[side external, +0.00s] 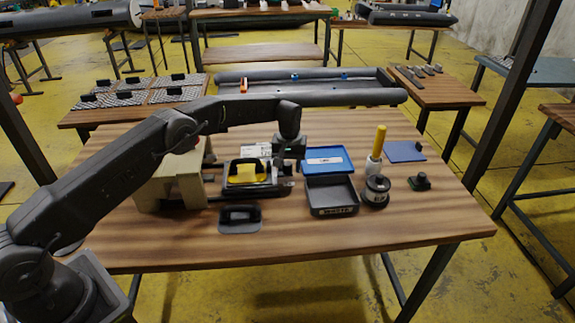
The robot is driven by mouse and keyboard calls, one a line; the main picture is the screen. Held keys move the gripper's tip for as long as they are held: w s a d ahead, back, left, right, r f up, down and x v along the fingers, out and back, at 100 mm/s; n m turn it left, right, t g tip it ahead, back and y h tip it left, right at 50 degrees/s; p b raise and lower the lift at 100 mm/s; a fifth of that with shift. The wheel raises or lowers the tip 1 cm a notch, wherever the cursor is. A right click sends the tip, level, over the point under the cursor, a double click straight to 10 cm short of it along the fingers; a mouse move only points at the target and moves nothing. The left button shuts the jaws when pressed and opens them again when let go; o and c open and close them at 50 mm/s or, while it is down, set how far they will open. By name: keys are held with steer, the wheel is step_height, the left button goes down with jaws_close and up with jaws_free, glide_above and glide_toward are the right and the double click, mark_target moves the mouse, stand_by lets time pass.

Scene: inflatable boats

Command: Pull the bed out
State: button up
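A black tray-like bed (262,189) sits on the wooden table beside a beige box-shaped frame (165,187), on its right side. A yellow piece (249,172) and a white card or panel (257,151) show at the bed. My gripper (286,173) points down at the bed's right end. It is small and dark here; I cannot tell whether its fingers touch the bed or are open or shut. My arm reaches in from the left and passes above the beige frame.
An open dark box (332,196) with a blue lid (328,160) stands just right of the bed. The table's front right is clear.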

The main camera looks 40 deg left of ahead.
steer(key=o, duration=0.3)
step_height(320, 180, up, 14)
stand_by(0.6)
steer(key=shift+s, duration=0.1)
steer(key=s+d+r+m+t, duration=0.2)
steer(key=s+r+m+t, duration=0.1)
steer(key=s+r, duration=1.5)
steer(key=s+f+m+t, duration=0.1)
steer(key=s+f, duration=0.1)
steer(key=s, duration=1)
steer(key=s+f+m+t, duration=0.1)
steer(key=s+f+m, duration=0.1)
steer(key=s, duration=1)
steer(key=shift+s+d+f+t, duration=0.15)
steer(key=shift+d+f+t, duration=0.2)
steer(key=shift+f, duration=0.2)
